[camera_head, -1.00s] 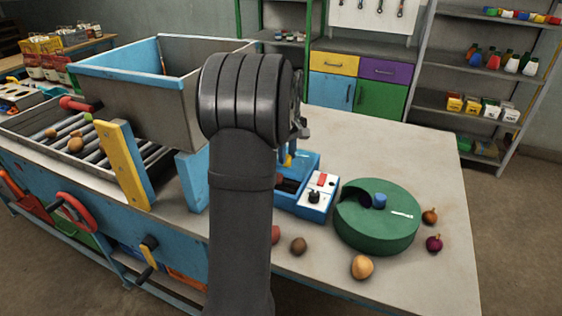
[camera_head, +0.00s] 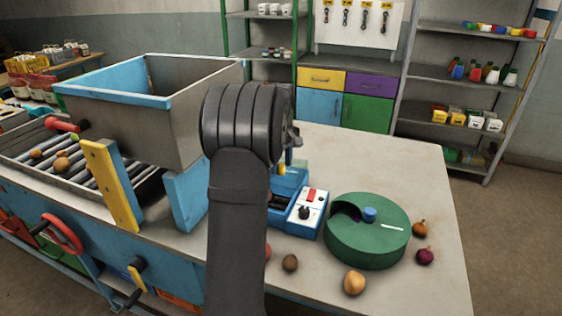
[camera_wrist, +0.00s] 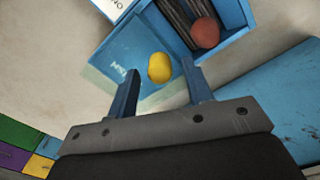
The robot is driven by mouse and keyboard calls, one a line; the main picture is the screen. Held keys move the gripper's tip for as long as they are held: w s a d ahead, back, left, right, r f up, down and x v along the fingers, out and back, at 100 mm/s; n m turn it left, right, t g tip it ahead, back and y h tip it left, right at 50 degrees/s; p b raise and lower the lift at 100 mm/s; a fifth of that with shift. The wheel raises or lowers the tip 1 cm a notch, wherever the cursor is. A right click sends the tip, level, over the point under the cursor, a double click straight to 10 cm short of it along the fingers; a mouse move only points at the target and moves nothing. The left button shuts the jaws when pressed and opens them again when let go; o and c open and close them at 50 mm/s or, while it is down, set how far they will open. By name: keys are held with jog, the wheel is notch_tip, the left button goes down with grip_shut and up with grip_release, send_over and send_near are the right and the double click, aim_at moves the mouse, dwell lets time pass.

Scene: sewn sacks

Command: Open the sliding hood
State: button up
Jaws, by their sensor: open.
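In the wrist view, a blue panel with white lettering (camera_wrist: 125,72) and a yellow knob (camera_wrist: 160,67) lies beside an open blue box section; the panel looks like the sliding hood. My gripper (camera_wrist: 158,66) is open, with one blue finger on each side of the knob. I cannot tell whether either finger touches it. A reddish ball (camera_wrist: 205,33) sits over dark slats in the blue box (camera_wrist: 235,45). In the head view, the blue unit (camera_head: 287,222) stands right of my arm, which hides part of it and most of my gripper.
A white control panel (camera_head: 309,200) with a red switch is on the blue unit. A green drum (camera_head: 368,240) stands to its right, with onions (camera_head: 354,283) nearby. A large hopper (camera_head: 190,120) stands left of my arm. The table's back right (camera_head: 400,160) is clear.

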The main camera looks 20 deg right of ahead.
jog(key=shift+r, duration=0.1)
notch_tip(320, 180, up, 17)
dwell(0.4)
dwell(0.4)
notch_tip(320, 180, down, 17)
jog(key=shift+f, duration=0.15)
dwell(0.5)
notch_tip(320, 180, up, 18)
jog(key=shift+f, duration=0.25)
dwell(0.6)
jog(key=shift+f, duration=0.15)
